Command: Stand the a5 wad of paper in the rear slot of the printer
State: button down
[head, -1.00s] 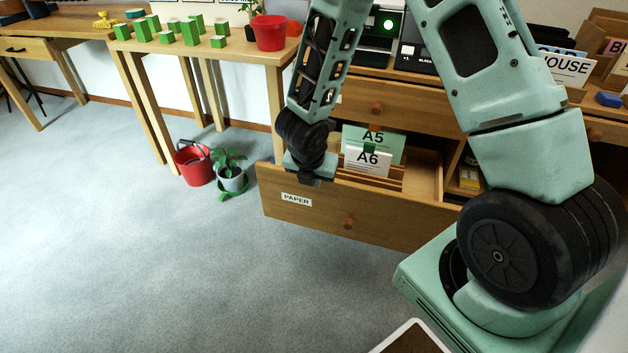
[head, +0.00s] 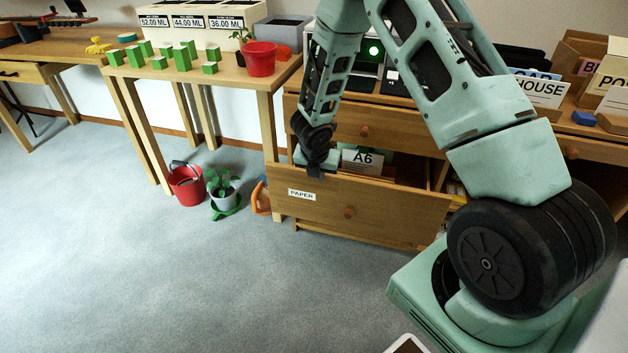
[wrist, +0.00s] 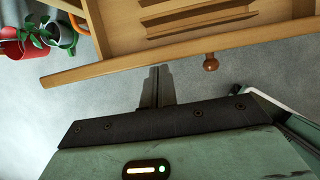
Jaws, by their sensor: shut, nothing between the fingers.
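My gripper (head: 316,172) is shut and empty, at the top edge of the paper drawer's front near its left end. In the wrist view the closed fingers (wrist: 156,88) are close to the outside of that front; contact is unclear. The paper drawer (head: 400,209) is partly open, with a PAPER label and a round knob. A white A6 card (head: 364,158) stands inside it. A machine with a green light (head: 375,50), which may be the printer, stands on the cabinet, partly behind my arm; its rear slot is hidden. I cannot make out the A5 wad.
A red bucket (head: 187,182), a potted plant (head: 224,192) and an orange item (head: 261,198) stand on the floor left of the cabinet. A table with green blocks (head: 182,56) and a red pot (head: 260,60) is beyond them. The grey floor in front is clear.

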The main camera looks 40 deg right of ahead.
jog(key=w+d+p, duration=0.4)
jog(key=d, duration=0.1)
jog(key=shift+d, duration=0.15)
dwell(0.5)
